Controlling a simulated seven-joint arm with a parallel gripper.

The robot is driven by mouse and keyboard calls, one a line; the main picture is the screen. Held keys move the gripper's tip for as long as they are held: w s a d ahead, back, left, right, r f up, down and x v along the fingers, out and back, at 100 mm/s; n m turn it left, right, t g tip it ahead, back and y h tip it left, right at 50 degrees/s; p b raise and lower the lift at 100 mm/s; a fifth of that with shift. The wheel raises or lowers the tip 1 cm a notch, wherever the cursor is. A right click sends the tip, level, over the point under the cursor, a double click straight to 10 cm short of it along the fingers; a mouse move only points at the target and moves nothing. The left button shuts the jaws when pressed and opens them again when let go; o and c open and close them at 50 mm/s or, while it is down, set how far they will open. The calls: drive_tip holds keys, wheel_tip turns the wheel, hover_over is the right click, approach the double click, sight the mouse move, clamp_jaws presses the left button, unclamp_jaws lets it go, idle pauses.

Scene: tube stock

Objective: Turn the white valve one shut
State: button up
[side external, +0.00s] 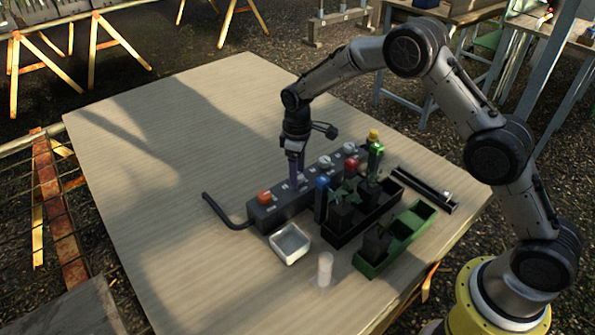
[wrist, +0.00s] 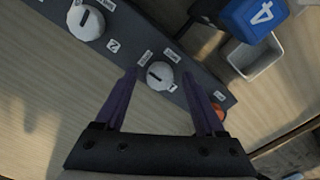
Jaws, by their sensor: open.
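The white valve one (wrist: 160,76) is a round knob with a dark line across it, beside a label reading 1. It sits on the dark grey valve block (wrist: 128,37), with two small labels at its upper edge that I cannot read for sure. My gripper (wrist: 160,73) is open, its two purple fingers apart on either side of the knob in the wrist view. Whether they touch it cannot be told. In the side external view my gripper (side external: 296,178) points down at the block (side external: 268,216) and hides valve one.
A second white knob (wrist: 86,22) is labelled 2. An orange knob (side external: 264,197) is at the block's near end, beside a bent black pipe (side external: 224,212). A white tray (side external: 289,243), white cylinder (side external: 325,269), blue-topped item (side external: 321,190) and green rack (side external: 376,262) stand close by. The table's left is clear.

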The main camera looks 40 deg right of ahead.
drive_tip(key=shift+c, duration=0.2)
clamp_jaws()
drive_tip(key=shift+m, duration=0.4)
drive_tip(key=m, duration=0.3)
drive_tip(key=shift+m, duration=0.4)
drive_tip(key=m, duration=1.3)
drive_tip(key=shift+a, duration=0.1)
drive_tip(key=shift+m, duration=0.3)
